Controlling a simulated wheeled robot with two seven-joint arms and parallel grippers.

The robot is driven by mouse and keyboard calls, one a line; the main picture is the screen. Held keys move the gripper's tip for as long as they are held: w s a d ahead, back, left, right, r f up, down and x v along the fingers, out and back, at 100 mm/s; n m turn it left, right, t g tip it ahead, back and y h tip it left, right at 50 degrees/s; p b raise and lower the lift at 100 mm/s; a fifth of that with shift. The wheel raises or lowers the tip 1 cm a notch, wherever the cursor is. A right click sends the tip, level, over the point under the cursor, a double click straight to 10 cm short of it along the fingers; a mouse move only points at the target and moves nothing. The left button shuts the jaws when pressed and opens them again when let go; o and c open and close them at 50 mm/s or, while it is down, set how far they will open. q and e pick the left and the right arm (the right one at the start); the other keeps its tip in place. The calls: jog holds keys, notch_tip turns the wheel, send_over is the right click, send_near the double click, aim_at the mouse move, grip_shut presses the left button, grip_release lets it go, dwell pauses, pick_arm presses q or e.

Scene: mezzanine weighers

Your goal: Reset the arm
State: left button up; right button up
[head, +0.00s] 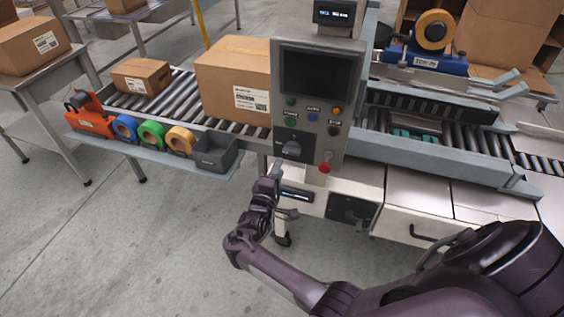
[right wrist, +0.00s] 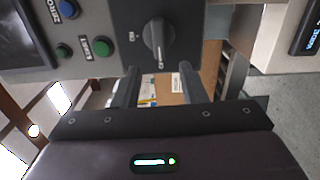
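My right arm comes in from the lower right of the head view. Its gripper (head: 278,178) is just below the lower edge of the grey control panel (head: 309,112). In the right wrist view the two fingers of this gripper (right wrist: 158,72) stand apart with nothing between them. The black rotary knob (right wrist: 158,38) on the panel is just beyond the fingertips there; they look apart from it. The knob also shows in the head view (head: 292,150). My left gripper is in neither view.
A large carton (head: 233,80) and a small carton (head: 141,76) stand on the roller conveyor (head: 185,98). A side shelf holds an orange tape dispenser (head: 90,113), coloured tape rolls and a grey bin (head: 214,152). A red button (head: 325,168) juts below the panel.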

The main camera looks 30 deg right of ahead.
jog(key=shift+s+a, duration=0.3)
jog(key=shift+a, duration=0.1)
jog(key=s+a+f+m+g+y, duration=0.1)
jog(key=s+f+y, duration=0.2)
jog(key=s+f, duration=0.5)
jog(key=s+a+f+g+y, duration=0.2)
jog(key=s+f+y, duration=0.15)
jog(key=f, duration=0.95)
jog(key=s+a+f+m+g+y, duration=0.1)
jog(key=s+f+y, duration=0.2)
jog(key=s+f, duration=0.55)
jog(key=s+a+f+m+g+y, duration=0.1)
jog(key=s+f, duration=0.3)
jog(key=s, duration=0.5)
jog(key=s+a+f+m+g+y, duration=0.1)
jog(key=s+f+g, duration=0.2)
jog(key=s, duration=0.6)
jog(key=s+a+f+m+g+y, duration=0.2)
jog(key=s+f, duration=0.4)
jog(key=s, duration=0.3)
jog(key=shift+s+f+g, duration=0.15)
jog(key=shift+f+g, duration=0.05)
jog(key=shift+g, duration=0.2)
